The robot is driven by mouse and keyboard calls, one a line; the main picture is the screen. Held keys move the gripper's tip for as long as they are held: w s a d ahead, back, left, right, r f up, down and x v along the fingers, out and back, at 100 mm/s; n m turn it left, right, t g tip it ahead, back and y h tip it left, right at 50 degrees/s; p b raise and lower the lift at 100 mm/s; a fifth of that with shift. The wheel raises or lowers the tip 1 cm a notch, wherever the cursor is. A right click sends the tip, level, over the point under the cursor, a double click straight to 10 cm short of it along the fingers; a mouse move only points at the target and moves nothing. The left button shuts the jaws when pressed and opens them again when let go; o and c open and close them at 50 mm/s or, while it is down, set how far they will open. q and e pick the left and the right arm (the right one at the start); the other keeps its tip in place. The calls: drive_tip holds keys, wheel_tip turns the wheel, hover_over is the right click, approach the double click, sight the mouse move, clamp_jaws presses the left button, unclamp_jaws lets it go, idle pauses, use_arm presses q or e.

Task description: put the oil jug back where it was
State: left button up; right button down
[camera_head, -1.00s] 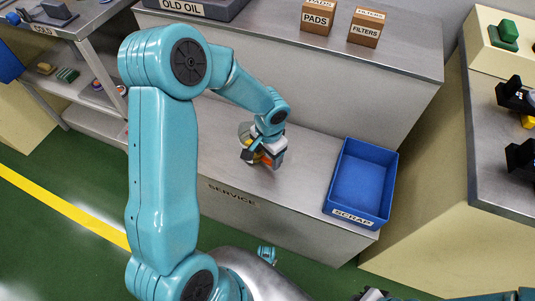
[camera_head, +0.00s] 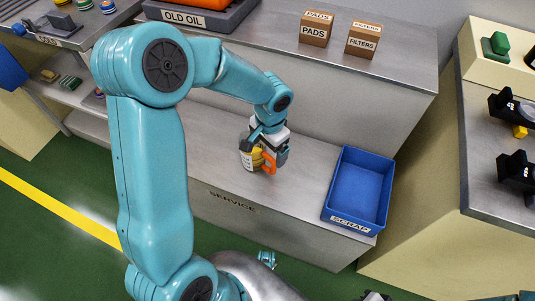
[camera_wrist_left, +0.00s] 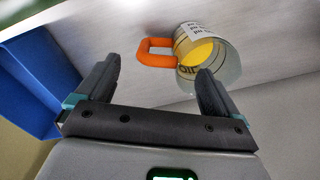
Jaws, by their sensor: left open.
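The oil jug (camera_head: 248,156) is a pale see-through container with yellow inside, a label and an orange handle (camera_head: 269,162). It stands on the service bench, left of the blue scrap bin. My left gripper (camera_head: 272,148) is beside it on the handle side, partly covering it in the head view. In the left wrist view the jug (camera_wrist_left: 222,66) lies beyond the right finger, with its handle (camera_wrist_left: 155,53) ahead of the gap. My left gripper (camera_wrist_left: 155,88) is open, with nothing between its fingers.
The blue scrap bin (camera_head: 337,217) stands at the bench's right end. The old oil tray (camera_head: 240,14) and pads (camera_head: 316,28) and filters (camera_head: 362,40) boxes are on the raised shelf behind. Bare bench (camera_head: 305,160) lies between jug and bin.

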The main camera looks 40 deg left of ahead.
use_arm(q)
wheel_tip(320, 180, up, 4)
drive_tip(key=shift+d+r+p, duration=0.1)
drive_tip(key=shift+p, duration=0.25)
drive_tip(key=shift+s, duration=0.1)
idle(0.3)
